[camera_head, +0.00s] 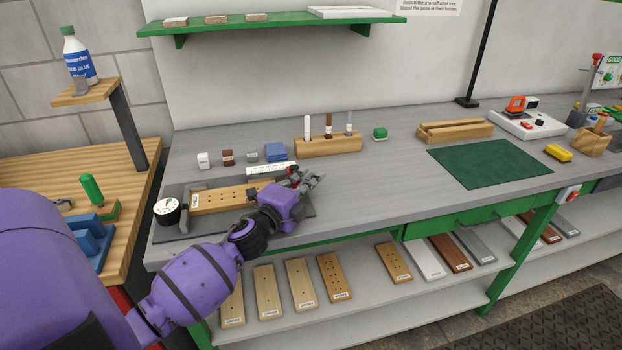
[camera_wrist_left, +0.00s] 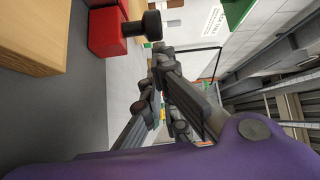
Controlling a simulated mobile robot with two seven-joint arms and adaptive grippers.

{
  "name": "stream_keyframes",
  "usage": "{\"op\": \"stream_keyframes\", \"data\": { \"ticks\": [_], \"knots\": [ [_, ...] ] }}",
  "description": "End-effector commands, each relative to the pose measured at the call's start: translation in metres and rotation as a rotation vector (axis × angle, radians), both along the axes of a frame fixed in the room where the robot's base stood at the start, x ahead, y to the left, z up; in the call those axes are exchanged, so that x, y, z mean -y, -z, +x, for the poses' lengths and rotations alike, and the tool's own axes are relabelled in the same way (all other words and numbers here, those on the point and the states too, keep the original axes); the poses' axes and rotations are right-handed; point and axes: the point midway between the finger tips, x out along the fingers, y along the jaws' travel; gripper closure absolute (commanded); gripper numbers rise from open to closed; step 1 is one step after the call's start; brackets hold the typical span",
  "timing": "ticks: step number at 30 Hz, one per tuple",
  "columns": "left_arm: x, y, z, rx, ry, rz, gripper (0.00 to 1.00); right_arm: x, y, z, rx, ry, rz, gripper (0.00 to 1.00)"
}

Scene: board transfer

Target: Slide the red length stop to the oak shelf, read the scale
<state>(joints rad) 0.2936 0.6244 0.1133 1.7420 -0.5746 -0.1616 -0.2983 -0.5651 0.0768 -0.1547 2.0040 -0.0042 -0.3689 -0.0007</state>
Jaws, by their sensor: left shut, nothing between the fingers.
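The red length stop (camera_wrist_left: 104,34) is a red block with a black knob, close to my left gripper in the left wrist view. In the head view only a small red part of it (camera_head: 293,170) shows behind the gripper. A light wooden board with holes (camera_head: 232,196) lies in a dark grey fixture (camera_head: 185,229); its end shows in the wrist view (camera_wrist_left: 32,38), apart from the stop. A white scale strip (camera_head: 270,169) lies behind the board, too small to read. My left gripper (camera_head: 314,180) is shut and empty beside the stop. My right gripper is out of view.
A round dial gauge (camera_head: 167,211) stands left of the board. Behind are small blocks, a blue block (camera_head: 276,151) and a wooden pen holder (camera_head: 328,146). A green mat (camera_head: 489,163) lies right with clear bench between. Several boards lie on the lower shelf (camera_head: 365,304).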

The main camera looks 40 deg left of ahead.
Motion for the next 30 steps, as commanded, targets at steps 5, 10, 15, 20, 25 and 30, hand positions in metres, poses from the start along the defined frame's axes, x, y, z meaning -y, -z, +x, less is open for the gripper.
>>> {"op": "stream_keyframes", "data": {
  "ticks": [5,10,15,20,25,30],
  "knots": [
    [-0.002,0.000,-0.003,-0.001,-0.001,0.000,1.00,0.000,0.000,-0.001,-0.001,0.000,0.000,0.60],
    [-0.019,0.001,-0.021,-0.002,-0.004,0.001,1.00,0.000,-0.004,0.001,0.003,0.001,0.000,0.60],
    [-0.028,0.000,-0.032,0.000,-0.003,0.001,1.00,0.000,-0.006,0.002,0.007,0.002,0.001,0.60],
    [-0.028,0.001,-0.032,-0.001,-0.002,0.001,1.00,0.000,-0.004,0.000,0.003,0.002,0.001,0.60],
    [-0.027,0.000,-0.031,-0.001,-0.002,0.000,1.00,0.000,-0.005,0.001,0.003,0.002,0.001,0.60],
    [-0.026,-0.002,-0.028,0.001,-0.001,-0.001,1.00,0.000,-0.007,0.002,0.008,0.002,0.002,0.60]
  ]
}}
